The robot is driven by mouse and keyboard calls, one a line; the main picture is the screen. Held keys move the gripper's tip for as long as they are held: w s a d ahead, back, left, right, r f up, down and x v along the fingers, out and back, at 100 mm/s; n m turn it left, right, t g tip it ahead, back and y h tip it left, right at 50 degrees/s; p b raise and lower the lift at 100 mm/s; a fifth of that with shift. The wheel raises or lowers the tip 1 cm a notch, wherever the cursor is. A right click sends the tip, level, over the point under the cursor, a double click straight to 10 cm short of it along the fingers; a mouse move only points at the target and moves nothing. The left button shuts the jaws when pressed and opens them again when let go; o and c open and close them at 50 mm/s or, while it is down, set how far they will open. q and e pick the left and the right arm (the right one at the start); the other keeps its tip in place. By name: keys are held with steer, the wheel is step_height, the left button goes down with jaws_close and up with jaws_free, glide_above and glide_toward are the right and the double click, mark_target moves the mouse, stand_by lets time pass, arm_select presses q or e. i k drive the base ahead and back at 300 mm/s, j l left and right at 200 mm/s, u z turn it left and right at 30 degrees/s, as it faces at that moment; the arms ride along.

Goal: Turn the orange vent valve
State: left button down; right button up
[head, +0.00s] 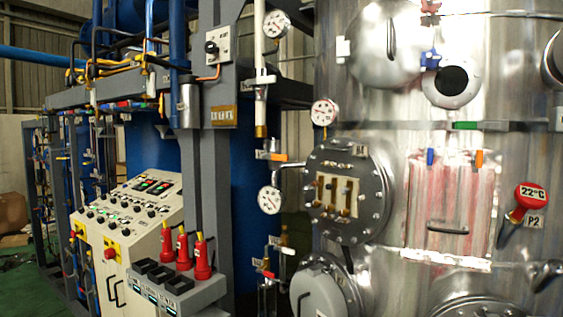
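Two small orange parts could be the vent valve. One orange handle (278,157) sits on the thin vertical gauge pipe left of the steel tank, beside a pale fitting. Another orange piece (479,158) stands at the top right corner of a reddish panel on the tank, with a blue piece (430,157) at the panel's left corner. I cannot tell which one is the vent valve. Neither of my grippers shows in the head view.
The large steel tank (395,120) fills the right side. Round gauges (324,112) hang beside it. A control console (125,225) and a box with red bottle-shaped parts (202,258) stand at lower left.

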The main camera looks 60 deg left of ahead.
mark_target(273, 157)
steer(key=u, duration=1.95)
